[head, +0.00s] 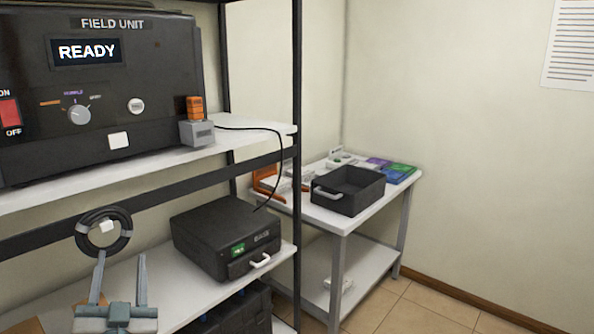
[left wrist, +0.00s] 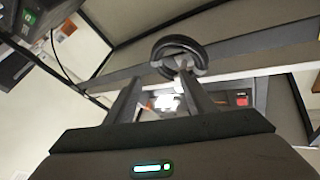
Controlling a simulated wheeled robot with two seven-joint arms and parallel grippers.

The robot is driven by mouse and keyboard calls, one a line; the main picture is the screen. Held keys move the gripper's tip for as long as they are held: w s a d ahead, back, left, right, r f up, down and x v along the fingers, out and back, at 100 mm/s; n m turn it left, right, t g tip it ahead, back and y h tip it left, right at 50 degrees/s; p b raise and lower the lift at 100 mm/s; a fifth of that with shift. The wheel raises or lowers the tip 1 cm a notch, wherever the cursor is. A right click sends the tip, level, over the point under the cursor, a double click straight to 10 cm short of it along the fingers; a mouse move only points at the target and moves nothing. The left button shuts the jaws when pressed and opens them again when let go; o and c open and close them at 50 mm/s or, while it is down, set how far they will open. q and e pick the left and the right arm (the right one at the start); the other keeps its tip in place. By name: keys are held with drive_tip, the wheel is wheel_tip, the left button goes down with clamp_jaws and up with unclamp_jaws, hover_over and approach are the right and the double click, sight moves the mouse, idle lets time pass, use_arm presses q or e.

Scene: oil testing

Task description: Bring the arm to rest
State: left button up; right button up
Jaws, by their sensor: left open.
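My left gripper (head: 121,262) is in the lower left of the head view, with its two grey fingers pointing up and apart. Nothing is between them that I can make out. In the left wrist view the fingers (left wrist: 160,82) also stand apart. A black ring-shaped coil (head: 103,231) with a white piece in it appears just above the fingertips, at the shelf rail. In the left wrist view the coil (left wrist: 178,55) shows past the fingertips. I cannot tell whether the gripper touches it. My right gripper is not in view.
The field unit (head: 120,90) reads READY on the upper shelf (head: 60,190). A black box with a white handle (head: 225,238) sits on the lower shelf (head: 185,300). A side table (head: 335,222) at the right holds a black bin (head: 348,190). Floor at the right is clear.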

use_arm(q)
drive_tip(key=s+d+f+g+h, duration=0.2)
drive_tip(key=s+f+g, duration=0.1)
drive_tip(key=f, duration=0.5)
drive_tip(key=s+d+f+m+g+h, duration=0.1)
drive_tip(key=s+d+f+g, duration=0.15)
drive_tip(key=f, duration=0.55)
drive_tip(key=s+d+f+g+h, duration=0.2)
drive_tip(key=s+f, duration=0.2)
drive_tip(key=f, duration=0.5)
drive_tip(key=s+d+f+g+h, duration=0.1)
drive_tip(key=s+d+f+g, duration=0.15)
drive_tip(key=s+f, duration=0.4)
drive_tip(key=s+d+f+g+h, duration=0.1)
drive_tip(key=s+f+g, duration=0.3)
drive_tip(key=s, duration=0.6)
drive_tip(key=s+d+f+g+h, duration=0.1)
drive_tip(key=s+d+f+g, duration=0.15)
drive_tip(key=s+f, duration=0.4)
drive_tip(key=s+d+x, duration=0.1)
drive_tip(key=x, duration=1.5)
drive_tip(key=s+d+f+t, duration=0.1)
drive_tip(key=s+f, duration=0.2)
drive_tip(key=f, duration=1.3)
drive_tip(key=shift+f+m+t+h, duration=0.3)
drive_tip(key=shift+f+m+t, duration=0.05)
drive_tip(key=shift+m, duration=0.05)
